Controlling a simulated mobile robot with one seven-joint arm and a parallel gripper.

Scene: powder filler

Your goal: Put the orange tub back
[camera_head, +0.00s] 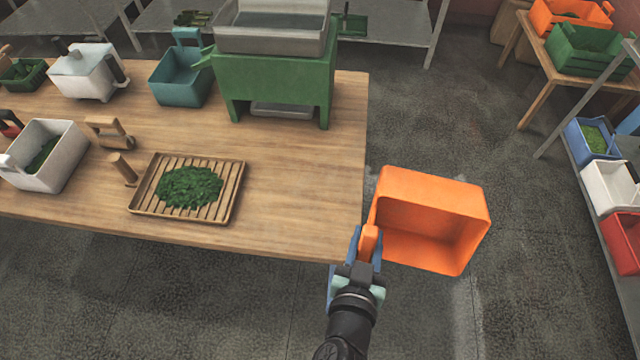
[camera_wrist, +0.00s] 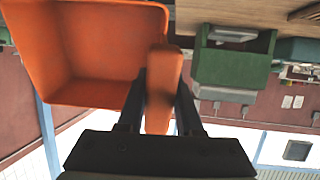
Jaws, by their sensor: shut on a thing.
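The orange tub (camera_head: 436,205) is an empty box with a handle on its left side. It is in the air off the right end of the wooden table, tilted so that its open top faces the camera. My gripper (camera_head: 367,245) is shut on the tub's handle. In the wrist view the tub (camera_wrist: 85,50) fills the upper left, and its handle (camera_wrist: 163,90) lies between the two fingers of my gripper (camera_wrist: 160,100). The tub's inside looks bare.
The wooden table (camera_head: 290,190) bears a green machine (camera_head: 275,85) with a grey hopper, a slatted tray (camera_head: 236,195) of green leaves, a teal tub (camera_head: 180,85) and white containers. At right, a shelf holds blue, white (camera_head: 610,185) and red tubs. The floor between is clear.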

